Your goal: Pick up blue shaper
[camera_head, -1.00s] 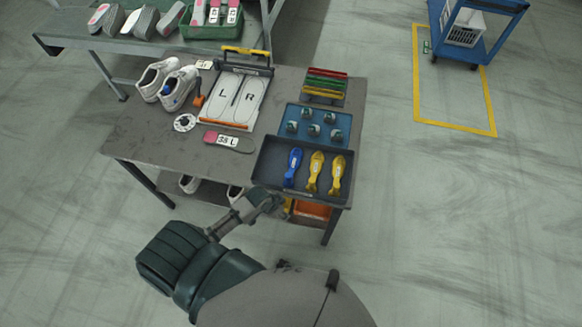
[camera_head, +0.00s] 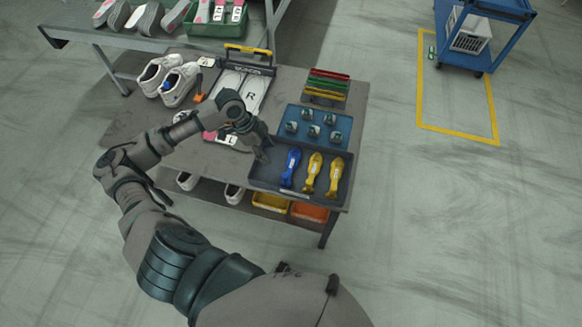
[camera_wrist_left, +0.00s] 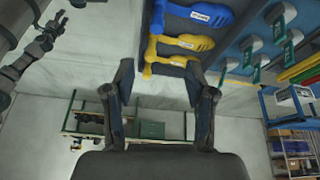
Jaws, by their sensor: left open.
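The blue shaper (camera_head: 291,168) lies in the dark tray (camera_head: 258,178) at the table's front right, left of two yellow shapers (camera_head: 312,172). My left gripper (camera_head: 263,153) is open above the tray's left side, a little left of the blue shaper and apart from it. In the left wrist view, the blue shaper (camera_wrist_left: 200,17) is at the top, past the open fingers of my left gripper (camera_wrist_left: 160,80), with the yellow shapers (camera_wrist_left: 185,43) below it. Nothing is between the fingers. My right gripper is not clearly in the head view.
A blue tray (camera_head: 318,112) with several small grey parts sits behind the dark tray. Coloured strips (camera_head: 327,85) stand behind that. White shoes (camera_head: 172,80) and a board with foot outlines (camera_head: 250,90) are to the left. A blue cart (camera_head: 480,30) stands at the far right.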

